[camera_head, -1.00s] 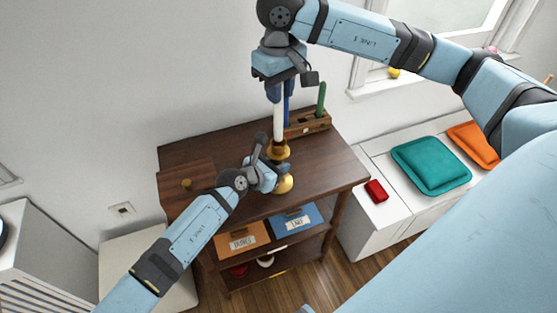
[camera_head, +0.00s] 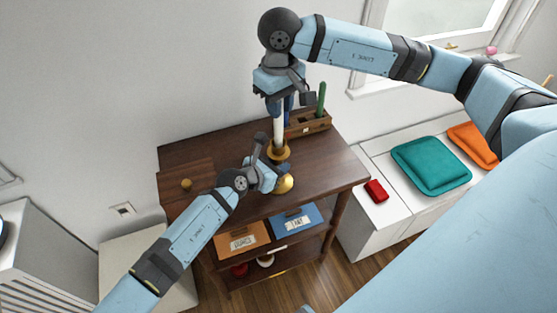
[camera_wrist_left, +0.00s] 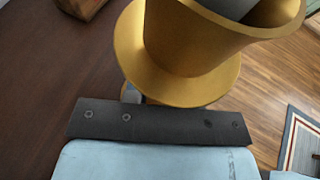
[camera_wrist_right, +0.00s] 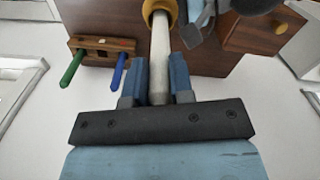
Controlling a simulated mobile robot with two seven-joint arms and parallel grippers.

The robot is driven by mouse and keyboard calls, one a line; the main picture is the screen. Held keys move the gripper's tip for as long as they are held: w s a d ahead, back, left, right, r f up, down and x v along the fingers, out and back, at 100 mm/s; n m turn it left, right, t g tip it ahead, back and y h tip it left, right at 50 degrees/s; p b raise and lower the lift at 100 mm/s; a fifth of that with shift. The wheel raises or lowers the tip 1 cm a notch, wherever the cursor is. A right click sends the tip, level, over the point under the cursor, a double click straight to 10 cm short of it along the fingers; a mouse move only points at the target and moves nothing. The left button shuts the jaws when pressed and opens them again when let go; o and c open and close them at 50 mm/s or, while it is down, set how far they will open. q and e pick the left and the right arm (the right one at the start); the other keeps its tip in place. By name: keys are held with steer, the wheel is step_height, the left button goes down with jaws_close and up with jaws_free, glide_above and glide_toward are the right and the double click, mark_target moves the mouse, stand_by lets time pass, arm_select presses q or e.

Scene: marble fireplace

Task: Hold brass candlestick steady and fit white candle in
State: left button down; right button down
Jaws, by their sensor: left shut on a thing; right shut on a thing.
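The brass candlestick (camera_head: 284,185) stands upright on the dark wooden cabinet. My left gripper (camera_head: 279,173) is shut on its stem, below the flared cup and drip plate. In the left wrist view the brass cup (camera_wrist_left: 190,45) fills the top, and the jaws are hidden beneath it. My right gripper (camera_head: 278,109) is above, shut on the white candle (camera_head: 278,132), which is upright. In the right wrist view the candle (camera_wrist_right: 160,50) runs from between the blue fingers to the cup's mouth. The candle's lower end (camera_wrist_left: 233,7) shows within the cup's rim; how deep it sits is hidden.
A wooden holder (camera_head: 314,125) with a green and a blue candle stands close behind the candlestick. A small brass knob-like piece (camera_head: 186,185) is on the cabinet's left. The cabinet top (camera_head: 325,165) is clear at right. A red box (camera_head: 376,191) lies on the white bench.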

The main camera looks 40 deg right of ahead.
stand_by(0.4)
steer(key=shift+c, duration=2.2)
jaws_free()
steer(key=shift+r, duration=2.95)
arm_select(q)
steer(key=c, duration=0.9)
jaws_free()
steer(key=shift+o, duration=0.2)
steer(key=v, duration=1.2)
